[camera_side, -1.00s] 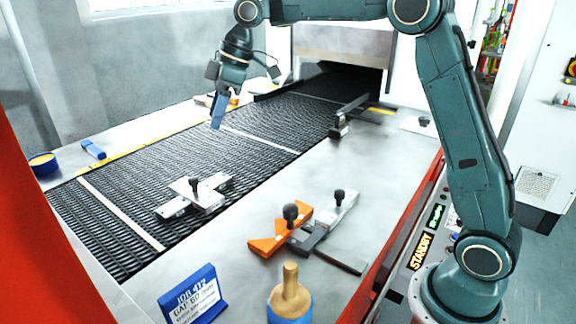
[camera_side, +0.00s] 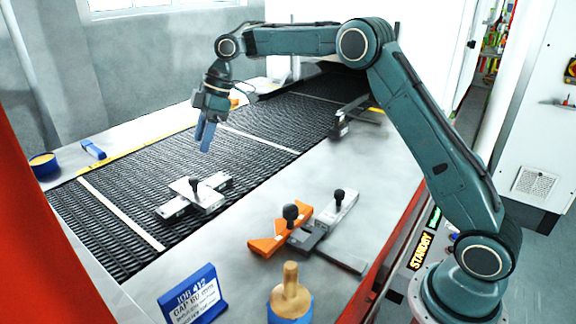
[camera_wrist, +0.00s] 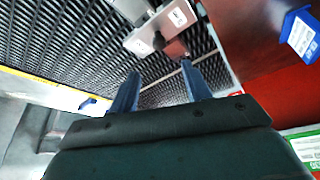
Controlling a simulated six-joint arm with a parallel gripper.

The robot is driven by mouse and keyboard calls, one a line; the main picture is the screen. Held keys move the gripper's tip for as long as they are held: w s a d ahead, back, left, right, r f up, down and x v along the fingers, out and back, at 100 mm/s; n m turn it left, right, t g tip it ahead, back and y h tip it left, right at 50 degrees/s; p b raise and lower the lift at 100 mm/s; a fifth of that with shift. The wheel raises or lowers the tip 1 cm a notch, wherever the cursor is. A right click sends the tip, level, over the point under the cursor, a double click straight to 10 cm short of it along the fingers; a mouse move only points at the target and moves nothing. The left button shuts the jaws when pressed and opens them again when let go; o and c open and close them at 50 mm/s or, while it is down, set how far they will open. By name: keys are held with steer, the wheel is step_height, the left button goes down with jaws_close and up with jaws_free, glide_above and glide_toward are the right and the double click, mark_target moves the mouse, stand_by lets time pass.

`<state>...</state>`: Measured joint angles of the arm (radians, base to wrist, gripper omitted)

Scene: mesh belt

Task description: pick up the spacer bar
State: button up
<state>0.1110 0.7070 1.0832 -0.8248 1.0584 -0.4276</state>
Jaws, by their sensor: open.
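A short blue bar (camera_side: 93,149), which I take to be the spacer bar, lies on the metal ledge left of the belt in the side view. In the wrist view a small blue piece (camera_wrist: 88,103) beside the yellow stripe seems to be the same bar, partly hidden by my gripper body. My gripper (camera_side: 202,144) has blue fingers pointing down above the mesh belt (camera_side: 120,205), to the right of the bar and apart from it. In the wrist view its fingers (camera_wrist: 160,66) are spread, with only belt and fixtures seen between them.
A metal guide with a black knob (camera_side: 208,196) sits on the belt. An orange and grey clamp assembly (camera_side: 268,243), a wooden-handled tool (camera_side: 290,290) and a blue job sign (camera_side: 192,297) are on the near ledge. A round blue container (camera_side: 43,165) stands far left.

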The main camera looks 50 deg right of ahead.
mark_target(193, 178)
steer(key=shift+x, duration=3.5)
steer(key=shift+x, duration=2.6)
steer(key=shift+d, duration=0.2)
jaws_close()
